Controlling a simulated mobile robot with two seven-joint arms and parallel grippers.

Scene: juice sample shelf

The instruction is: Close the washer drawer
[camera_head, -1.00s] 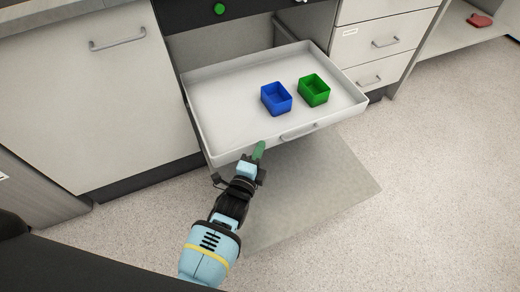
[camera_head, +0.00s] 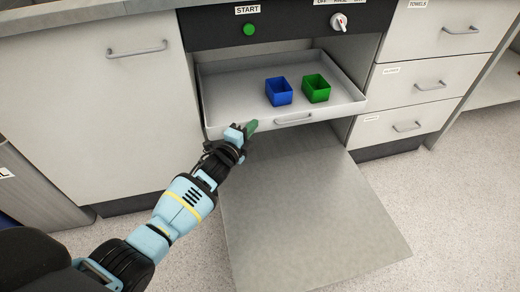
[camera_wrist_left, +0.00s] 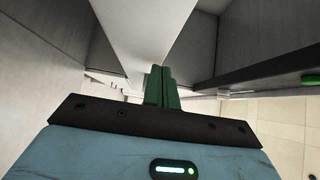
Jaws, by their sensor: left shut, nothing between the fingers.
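The washer drawer (camera_head: 225,97) is a white tray on the washer, still sticking out part of the way. A blue box (camera_head: 279,92) and a green box (camera_head: 316,88) stand upright side by side in it. The drawer has a grey handle (camera_head: 294,119) on its front. My left gripper (camera_head: 251,127), with green fingers, is shut and empty at the left part of the drawer front; I cannot tell whether it touches. In the left wrist view the shut fingers (camera_wrist_left: 162,84) point at a pale panel. My right gripper is not in view.
The washer's flap door (camera_head: 310,210) hangs open below the drawer. A green START button (camera_head: 249,29) and a knob (camera_head: 339,22) sit on the dark panel above. Cabinet drawers (camera_head: 415,82) stand at the right, a cabinet door (camera_head: 100,110) at the left.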

